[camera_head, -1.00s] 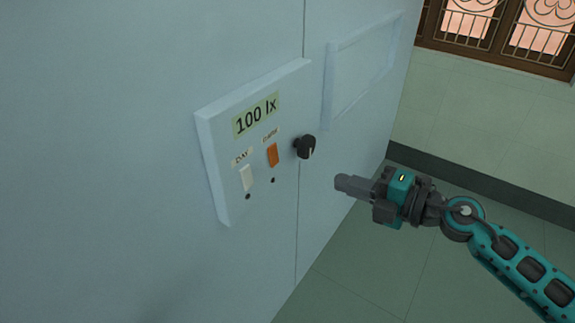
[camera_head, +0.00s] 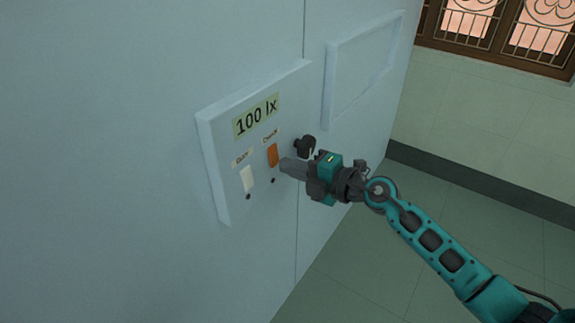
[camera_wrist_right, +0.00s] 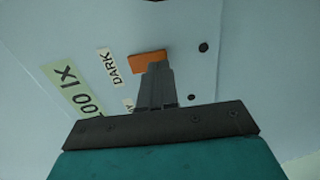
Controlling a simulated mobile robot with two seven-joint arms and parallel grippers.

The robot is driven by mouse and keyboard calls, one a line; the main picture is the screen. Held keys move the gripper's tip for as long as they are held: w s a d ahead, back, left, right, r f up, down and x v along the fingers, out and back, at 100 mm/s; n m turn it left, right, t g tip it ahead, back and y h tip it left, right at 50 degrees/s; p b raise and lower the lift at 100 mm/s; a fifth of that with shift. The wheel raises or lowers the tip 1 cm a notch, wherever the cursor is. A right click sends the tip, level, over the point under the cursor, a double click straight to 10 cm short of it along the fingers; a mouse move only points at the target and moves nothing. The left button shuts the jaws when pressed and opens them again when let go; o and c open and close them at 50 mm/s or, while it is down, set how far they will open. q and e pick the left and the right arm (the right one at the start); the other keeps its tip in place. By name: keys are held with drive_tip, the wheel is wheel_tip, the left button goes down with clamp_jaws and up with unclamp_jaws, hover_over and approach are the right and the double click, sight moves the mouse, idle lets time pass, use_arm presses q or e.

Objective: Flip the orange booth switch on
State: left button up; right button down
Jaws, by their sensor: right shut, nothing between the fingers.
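The orange switch (camera_head: 272,155) sits on the wall panel, right of a white switch (camera_head: 248,179) and under a small label. My right gripper (camera_head: 284,165) is shut and empty, its fingertips right beside the orange switch's lower right. In the right wrist view the orange switch (camera_wrist_right: 150,62) lies just beyond the shut fingertips (camera_wrist_right: 158,68), which cover part of its edge. I cannot tell whether they touch. A label there reads DARK. My left gripper is not in view.
The panel's display (camera_head: 256,115) reads 100 lx. A raised frame (camera_head: 331,85) is on the wall further right. The floor at the lower right is open.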

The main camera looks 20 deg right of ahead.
drive_tip(key=shift+w+a+f, duration=0.1)
drive_tip(key=shift+w+a, duration=0.25)
drive_tip(key=shift+w, duration=0.2)
drive_tip(key=shift+w+a+b, duration=0.1)
drive_tip(key=shift+b, duration=0.65)
drive_tip(key=shift+f, duration=0.15)
